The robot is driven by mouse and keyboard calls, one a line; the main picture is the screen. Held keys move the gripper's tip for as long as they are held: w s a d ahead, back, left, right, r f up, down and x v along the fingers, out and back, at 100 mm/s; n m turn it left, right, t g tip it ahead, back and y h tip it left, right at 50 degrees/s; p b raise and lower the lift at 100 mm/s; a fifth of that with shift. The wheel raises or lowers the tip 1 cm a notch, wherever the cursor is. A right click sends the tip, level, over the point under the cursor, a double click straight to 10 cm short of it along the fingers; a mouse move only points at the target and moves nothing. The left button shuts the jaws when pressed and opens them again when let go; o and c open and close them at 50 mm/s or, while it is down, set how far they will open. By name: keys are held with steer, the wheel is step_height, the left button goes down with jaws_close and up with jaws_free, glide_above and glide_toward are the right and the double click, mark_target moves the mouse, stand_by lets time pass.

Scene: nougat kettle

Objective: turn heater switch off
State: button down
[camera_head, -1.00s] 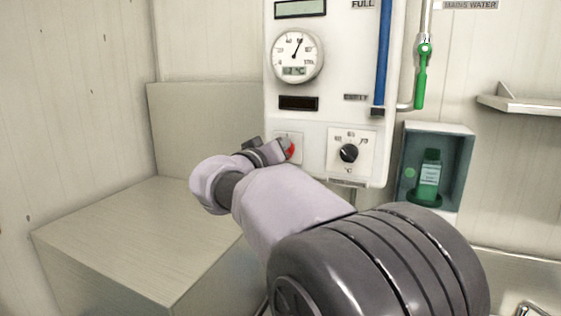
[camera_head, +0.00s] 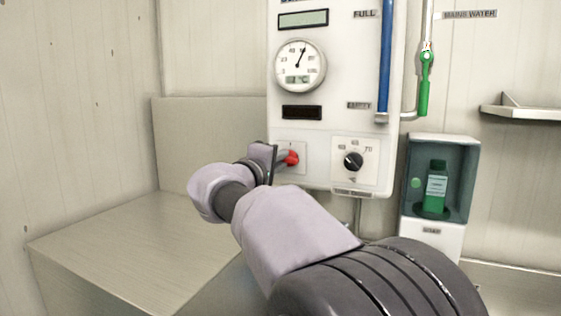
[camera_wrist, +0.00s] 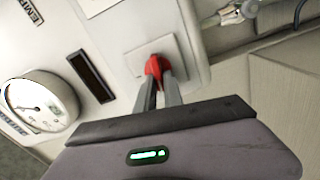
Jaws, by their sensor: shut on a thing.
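The heater switch is a red knob (camera_head: 291,158) on a pale square plate, low on the left of the white panel (camera_head: 335,110). In the wrist view the red knob (camera_wrist: 156,67) sits between the tips of my two grey fingers. My gripper (camera_wrist: 158,80) is shut on the red knob. In the head view my gripper (camera_head: 276,160) reaches the plate from the left, and my wrist covers part of the area below it. The exact angle of the knob is hard to read, as the fingers cover much of it.
A black temperature dial (camera_head: 353,161) is right of the switch. A round gauge (camera_head: 300,66) is above. A blue tube (camera_head: 385,60), a green-handled valve (camera_head: 425,80) and a niche with a green bottle (camera_head: 436,187) stand to the right. A beige box-like surface (camera_head: 130,240) lies at left.

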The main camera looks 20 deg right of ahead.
steer(key=shift+f+n, duration=0.1)
steer(key=shift+n, duration=0.8)
steer(key=c, duration=1.5)
jaws_free()
steer(key=shift+o, duration=0.2)
steer(key=v, duration=1.7)
steer(key=shift+a, duration=0.2)
steer(key=shift+s, duration=0.15)
